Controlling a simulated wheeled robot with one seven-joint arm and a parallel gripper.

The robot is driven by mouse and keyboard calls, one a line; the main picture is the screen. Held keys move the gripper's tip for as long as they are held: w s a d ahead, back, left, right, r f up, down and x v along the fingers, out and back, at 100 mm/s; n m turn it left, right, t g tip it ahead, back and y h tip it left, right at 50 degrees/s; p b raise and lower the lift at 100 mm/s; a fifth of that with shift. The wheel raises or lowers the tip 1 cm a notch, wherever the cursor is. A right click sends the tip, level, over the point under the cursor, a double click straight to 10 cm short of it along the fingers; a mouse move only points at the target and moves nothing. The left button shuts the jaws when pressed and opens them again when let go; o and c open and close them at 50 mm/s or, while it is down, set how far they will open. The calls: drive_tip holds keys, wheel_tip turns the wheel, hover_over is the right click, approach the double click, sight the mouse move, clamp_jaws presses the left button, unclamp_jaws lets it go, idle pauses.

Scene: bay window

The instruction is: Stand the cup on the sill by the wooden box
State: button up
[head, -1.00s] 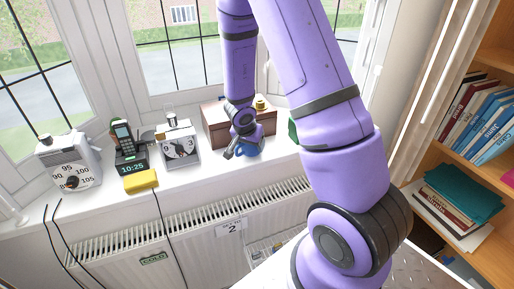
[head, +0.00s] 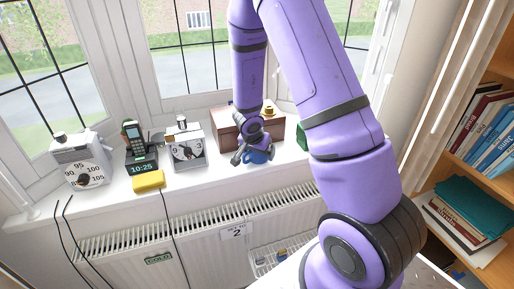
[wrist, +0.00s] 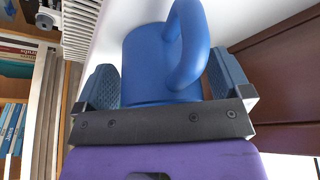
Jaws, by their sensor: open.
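The blue cup (head: 258,156) stands on the white sill (head: 205,182), close in front of the wooden box (head: 229,125). My gripper (head: 250,152) is down at the cup with its jaws open. In the wrist view the cup (wrist: 146,62) lies between the two fingers of my gripper (wrist: 165,85), one on each side, and its handle (wrist: 190,45) faces the camera. The wooden box (wrist: 285,75) fills the right of that view, with a gap to the cup. Whether the fingers touch the cup cannot be told.
To the left on the sill are a white dial device (head: 82,165), a phone with a clock base (head: 140,160), a yellow block (head: 148,181) and a white clock (head: 187,150). A green object (head: 302,137) is right of the box. The radiator (head: 200,240) is below; bookshelves (head: 465,165) stand right.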

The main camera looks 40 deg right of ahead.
drive_tip(key=a+r+n+t+y, duration=0.1)
drive_tip(key=a+r+n+t, duration=0.2)
drive_tip(key=r, duration=0.9)
drive_tip(key=a+r+t+y, duration=0.1)
drive_tip(key=a+r+t, duration=0.35)
drive_tip(key=r, duration=0.75)
drive_tip(key=s+a+r+n+y, duration=0.4)
drive_tip(key=a+r, duration=0.3)
drive_tip(key=r, duration=0.1)
drive_tip(key=s+a+r+n+g+y, duration=0.1)
drive_tip(key=s+a+r+n+g, duration=0.2)
drive_tip(key=s, duration=0.6)
drive_tip(key=s+d+n+h, duration=0.1)
drive_tip(key=s+d, duration=0.1)
drive_tip(key=s, duration=0.4)
drive_tip(key=s+d+n+g+h, duration=0.1)
drive_tip(key=s+d+h, duration=0.1)
drive_tip(key=s, duration=0.5)
drive_tip(key=shift+s+d+r, duration=0.2)
drive_tip(key=shift+d+r, duration=0.1)
drive_tip(key=shift+d, duration=0.2)
